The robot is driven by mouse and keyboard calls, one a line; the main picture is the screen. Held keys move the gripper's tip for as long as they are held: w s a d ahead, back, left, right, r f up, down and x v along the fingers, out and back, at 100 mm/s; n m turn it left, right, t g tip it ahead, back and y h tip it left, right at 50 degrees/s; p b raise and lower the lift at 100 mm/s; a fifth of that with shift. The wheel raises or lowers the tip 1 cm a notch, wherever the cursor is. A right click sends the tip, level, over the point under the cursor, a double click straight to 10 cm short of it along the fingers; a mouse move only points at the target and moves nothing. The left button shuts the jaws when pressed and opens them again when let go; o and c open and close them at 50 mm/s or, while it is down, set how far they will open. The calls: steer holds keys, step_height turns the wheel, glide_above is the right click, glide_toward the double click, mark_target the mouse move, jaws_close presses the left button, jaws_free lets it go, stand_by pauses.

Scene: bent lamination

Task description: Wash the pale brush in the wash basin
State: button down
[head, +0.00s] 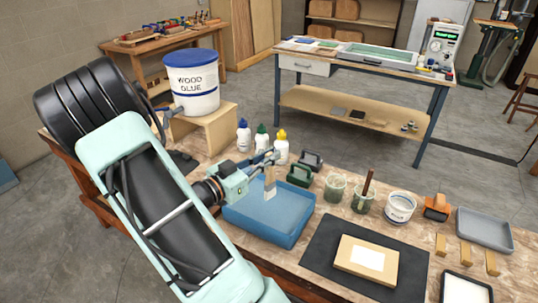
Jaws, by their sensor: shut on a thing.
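My gripper (268,159) is shut on the pale brush (269,178). The brush hangs bristles down below the fingers, over the back part of the blue wash basin (262,238). Its upper end is hidden by the fingers. The basin is a shallow rectangular tub on the workbench, with a blue inside. From this angle I cannot tell whether the bristles touch the inside of the basin.
Several glue bottles (281,150) and dark blocks (300,174) stand behind the basin. Jars (334,190) and a white tub (399,208) stand to its right. A dark mat (325,262) with a tan board (366,262) lies at front right. A glue bucket (193,84) stands on a wooden stand.

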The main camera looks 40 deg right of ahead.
mark_target(266, 175)
steer(key=shift+f+b, duration=2)
steer(key=shift+f, duration=1)
steer(key=shift+s, duration=0.1)
steer(key=s, duration=0.2)
steer(key=shift+s+d, duration=0.35)
steer(key=shift+d, duration=0.05)
steer(key=w+a, duration=0.1)
steer(key=w, duration=0.4)
steer(key=shift+w+a, duration=0.35)
steer(key=shift+w, duration=0.05)
steer(key=shift+s, duration=0.15)
steer(key=shift+s+d, duration=0.3)
steer(key=shift+s, duration=0.6)
steer(key=shift+s+d, duration=0.25)
steer(key=shift+s, duration=0.7)
steer(key=shift+s+d, duration=0.3)
steer(key=shift+s, duration=0.6)
steer(key=shift+w, duration=0.1)
